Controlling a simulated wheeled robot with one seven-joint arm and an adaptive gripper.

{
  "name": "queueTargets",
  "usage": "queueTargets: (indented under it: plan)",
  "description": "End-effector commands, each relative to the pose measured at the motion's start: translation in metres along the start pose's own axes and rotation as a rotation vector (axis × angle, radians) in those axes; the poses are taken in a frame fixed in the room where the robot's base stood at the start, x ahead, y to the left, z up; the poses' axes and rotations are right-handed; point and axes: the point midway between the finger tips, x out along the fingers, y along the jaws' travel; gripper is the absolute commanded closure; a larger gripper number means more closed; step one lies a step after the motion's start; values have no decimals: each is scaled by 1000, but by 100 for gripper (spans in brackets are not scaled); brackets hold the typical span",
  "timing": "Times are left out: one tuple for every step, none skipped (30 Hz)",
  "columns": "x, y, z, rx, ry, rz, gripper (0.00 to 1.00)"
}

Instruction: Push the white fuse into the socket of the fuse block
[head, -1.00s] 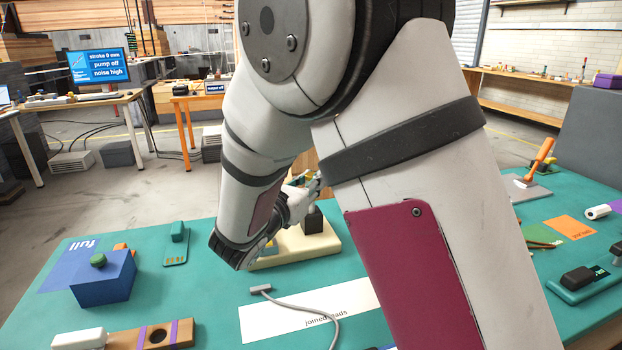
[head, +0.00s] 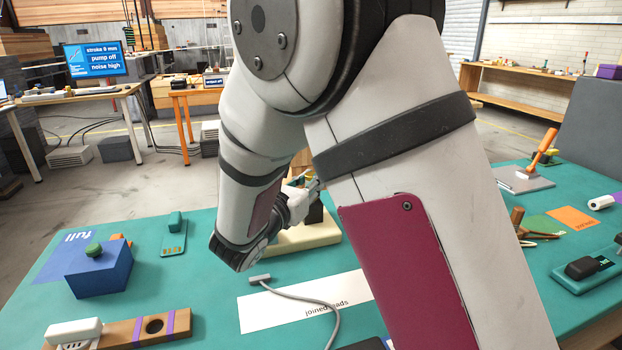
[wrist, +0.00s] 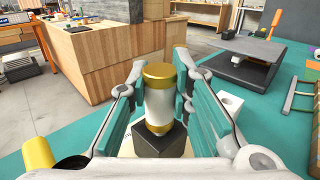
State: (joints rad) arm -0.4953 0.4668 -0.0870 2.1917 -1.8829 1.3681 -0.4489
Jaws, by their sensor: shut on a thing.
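The white fuse (wrist: 158,104) has gold end caps and stands upright between the fingers of my gripper (wrist: 158,98) in the wrist view. My gripper is shut on it, with teal pads on either side. The fuse's lower cap is at the top of a dark block (wrist: 163,141), which looks like the socket of the fuse block. I cannot tell how deep the cap sits in it. In the head view the cream base (head: 305,239) and the dark block (head: 315,212) show beside my wrist. My arm hides the fuse there.
A blue box (head: 98,272) with a green knob stands at the left of the teal table. A grey cable (head: 310,300) lies over a white sheet (head: 262,315) in front. A wooden strip (head: 125,331) is at the lower left. A grey plate (head: 522,181) lies at the right.

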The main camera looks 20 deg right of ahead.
Motion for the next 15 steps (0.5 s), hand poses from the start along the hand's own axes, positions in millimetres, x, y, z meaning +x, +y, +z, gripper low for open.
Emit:
queueTargets:
  plan:
    - [0, 0, -2, 0, 0, 0, 100]
    - [0, 0, -2, 0, 0, 0, 100]
    - [0, 0, -3, 0, 0, 0, 100]
    - [0, 0, -3, 0, 0, 0, 100]
    - [0, 0, -3, 0, 0, 0, 100]
    - [0, 0, -4, 0, 0, 0, 100]
    - [0, 0, -4, 0, 0, 0, 100]
    - [0, 0, -4, 0, 1, 0, 76]
    - [0, 0, -4, 0, 1, 0, 67]
    - [0, 0, -4, 0, 0, 0, 60]
    - [0, 0, -4, 0, 0, 0, 57]
    - [0, 0, -4, 0, 0, 0, 57]
    - [0, 0, -4, 0, 0, 0, 57]
    - [0, 0, -4, 0, 0, 0, 57]
    - [0, 0, -3, 0, 0, 0, 57]
